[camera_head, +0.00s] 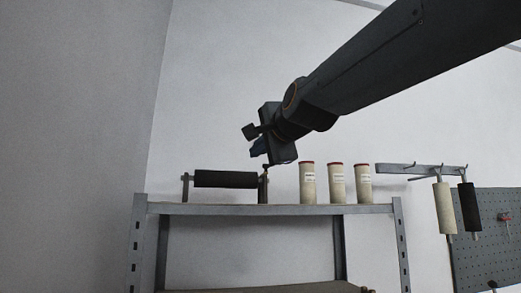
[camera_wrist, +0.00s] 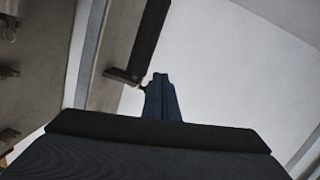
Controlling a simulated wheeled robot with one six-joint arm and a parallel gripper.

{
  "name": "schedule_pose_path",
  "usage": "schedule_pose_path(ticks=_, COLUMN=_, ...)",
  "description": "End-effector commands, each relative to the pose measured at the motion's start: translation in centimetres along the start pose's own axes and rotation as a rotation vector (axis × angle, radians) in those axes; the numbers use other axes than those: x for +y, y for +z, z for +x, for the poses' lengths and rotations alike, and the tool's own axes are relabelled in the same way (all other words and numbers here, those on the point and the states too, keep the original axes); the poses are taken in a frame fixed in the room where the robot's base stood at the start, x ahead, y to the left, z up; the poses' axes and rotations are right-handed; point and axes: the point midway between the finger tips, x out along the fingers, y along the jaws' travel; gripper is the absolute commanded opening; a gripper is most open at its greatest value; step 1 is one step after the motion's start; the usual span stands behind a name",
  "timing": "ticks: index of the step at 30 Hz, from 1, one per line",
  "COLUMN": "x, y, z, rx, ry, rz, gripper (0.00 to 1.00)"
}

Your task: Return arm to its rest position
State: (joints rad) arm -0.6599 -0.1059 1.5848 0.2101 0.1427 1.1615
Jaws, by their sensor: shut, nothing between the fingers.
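My gripper (camera_head: 259,151) hangs at the end of my arm, which reaches in from the upper right in the head view. It is just above the right end of a black roller (camera_head: 225,179) held in a stand on the shelf. In the wrist view the two blue fingers (camera_wrist: 161,80) are together, with nothing between them. The roller also shows in the wrist view (camera_wrist: 148,35), beyond and to the left of the fingertips. I cannot tell whether the fingertips touch the roller stand.
The metal shelf (camera_head: 170,208) carries three cream canisters with red lids (camera_head: 336,184) right of the roller. A wall rack (camera_head: 405,168) holds a cream roller (camera_head: 444,207) and a black roller (camera_head: 469,208). A grey pegboard (camera_head: 492,250) is at the right. The wall above is bare.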

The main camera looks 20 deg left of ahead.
Motion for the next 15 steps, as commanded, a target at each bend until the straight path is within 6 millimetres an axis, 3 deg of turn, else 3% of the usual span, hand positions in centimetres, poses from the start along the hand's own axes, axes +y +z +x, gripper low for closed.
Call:
schedule_pose_path(ticks=10, x=0.7, y=-0.3, z=0.0, rx=0.005, ry=0.010, rz=-0.006, gripper=0.00)
schedule_pose_path(ticks=13, x=3.4, y=-1.0, z=0.5, rx=0.013, ry=0.049, rz=-0.037, gripper=0.00)
schedule_pose_path(ticks=15, x=6.8, y=-1.9, z=0.9, rx=0.022, ry=0.101, rz=-0.078, gripper=0.00)
